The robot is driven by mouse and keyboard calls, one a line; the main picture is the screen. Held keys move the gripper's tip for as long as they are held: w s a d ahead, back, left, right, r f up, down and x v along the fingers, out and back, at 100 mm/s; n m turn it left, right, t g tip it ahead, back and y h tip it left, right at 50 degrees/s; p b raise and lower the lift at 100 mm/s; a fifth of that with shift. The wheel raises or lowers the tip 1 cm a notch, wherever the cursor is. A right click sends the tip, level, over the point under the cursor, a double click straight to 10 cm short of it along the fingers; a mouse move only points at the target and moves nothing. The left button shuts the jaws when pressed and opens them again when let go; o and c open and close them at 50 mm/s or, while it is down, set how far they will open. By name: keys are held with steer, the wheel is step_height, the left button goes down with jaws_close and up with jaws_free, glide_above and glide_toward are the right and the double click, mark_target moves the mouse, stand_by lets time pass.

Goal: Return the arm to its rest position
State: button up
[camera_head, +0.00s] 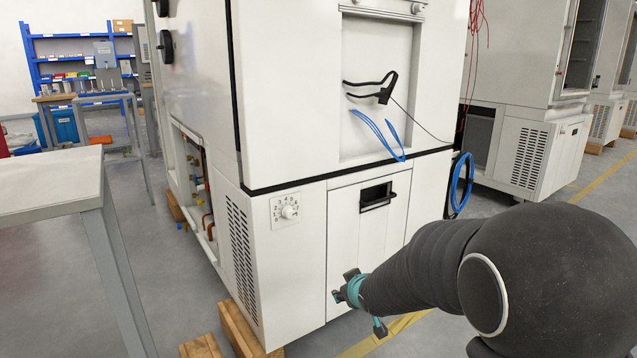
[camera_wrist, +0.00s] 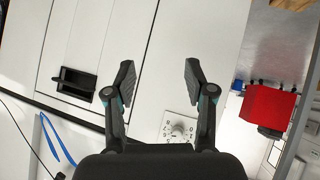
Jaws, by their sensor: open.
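My arm (camera_head: 430,265) reaches in from the right in the head view, in front of the white test chamber (camera_head: 290,85). My gripper (camera_head: 362,302) is at its end, low in front of the chamber's lower door. In the wrist view my gripper (camera_wrist: 158,82) has its two fingers spread apart with nothing between them. Behind the fingers are the chamber's white panels, a dial (camera_wrist: 180,130) and a black recessed door handle (camera_wrist: 75,82). In the head view the dial (camera_head: 287,210) is left of the door and the handle (camera_head: 376,194) is above my gripper.
A grey table (camera_head: 50,190) stands at the left. Wooden blocks (camera_head: 240,330) lie under the chamber. Blue cables (camera_head: 378,132) hang from its recess. More chambers (camera_head: 535,150) stand at the right. A red object (camera_wrist: 267,105) shows in the wrist view. Floor is open between table and chamber.

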steer(key=s+d+r+m+g+h+p, duration=0.1)
steer(key=s+d+r+m+g, duration=0.2)
steer(key=s, duration=0.7)
steer(key=s+d+r+m+g+h+p, duration=0.1)
steer(key=s+d+g+h, duration=0.2)
steer(key=s, duration=0.6)
steer(key=s+d+r+m+t+y+p, duration=0.1)
steer(key=s+r+p, duration=0.3)
steer(key=s+r, duration=0.7)
steer(key=s+d+m, duration=0.1)
steer(key=s, duration=0.3)
steer(key=shift+s+d+r+y, duration=0.25)
steer(key=shift+s+r+y, duration=0.1)
steer(key=shift+y, duration=0.05)
stand_by(0.4)
